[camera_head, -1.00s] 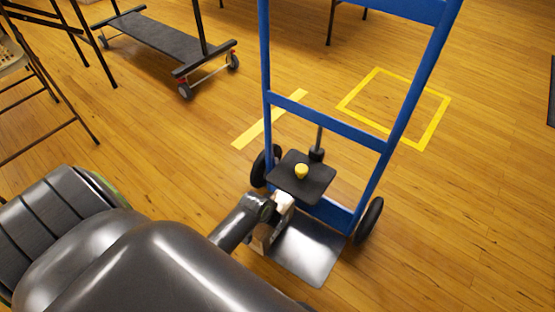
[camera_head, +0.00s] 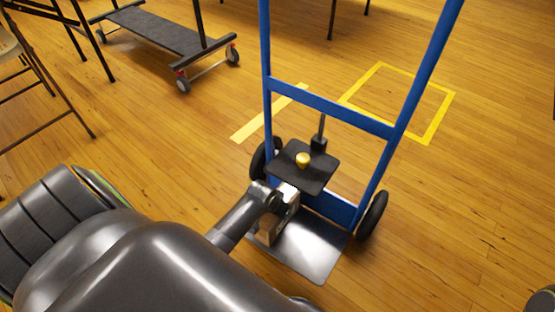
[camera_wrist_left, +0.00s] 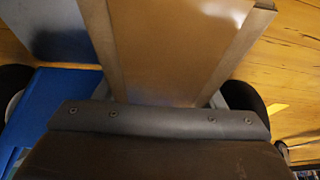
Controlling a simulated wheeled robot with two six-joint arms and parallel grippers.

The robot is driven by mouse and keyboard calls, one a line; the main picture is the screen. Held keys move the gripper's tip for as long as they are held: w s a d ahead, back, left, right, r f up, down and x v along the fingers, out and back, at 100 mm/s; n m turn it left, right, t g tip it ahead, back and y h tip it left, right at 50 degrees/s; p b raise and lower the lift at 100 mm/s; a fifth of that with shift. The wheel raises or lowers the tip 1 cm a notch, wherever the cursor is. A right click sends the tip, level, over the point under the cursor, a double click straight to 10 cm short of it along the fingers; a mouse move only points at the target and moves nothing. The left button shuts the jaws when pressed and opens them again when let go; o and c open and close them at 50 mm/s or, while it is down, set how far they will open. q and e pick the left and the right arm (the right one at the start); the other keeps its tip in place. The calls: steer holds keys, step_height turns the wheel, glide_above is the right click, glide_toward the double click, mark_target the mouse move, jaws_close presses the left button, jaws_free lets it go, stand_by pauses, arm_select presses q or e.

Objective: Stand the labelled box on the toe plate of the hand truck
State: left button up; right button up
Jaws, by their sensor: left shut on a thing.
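The blue hand truck (camera_head: 335,109) stands upright in the head view. Its silver toe plate (camera_head: 308,248) lies at its foot, with the right part bare. My left gripper (camera_head: 268,232) is low over the toe plate's left side. In the left wrist view it is shut on a brown, smooth-faced thing (camera_wrist_left: 165,55), which looks like the box. A pale patch shows at its top edge; I cannot tell whether that is a label or glare. In the head view I cannot tell the box apart from the gripper, nor whether it touches the plate. My right gripper is out of view.
Black wheels (camera_head: 372,215) flank the truck. A platform cart (camera_head: 165,42) and chair (camera_head: 25,60) stand left. The taped yellow square (camera_head: 400,100) is empty.

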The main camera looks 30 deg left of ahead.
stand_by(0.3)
arm_select(q)
steer(key=shift+f, duration=0.15)
steer(key=o, duration=1.3)
steer(key=shift+r, duration=0.2)
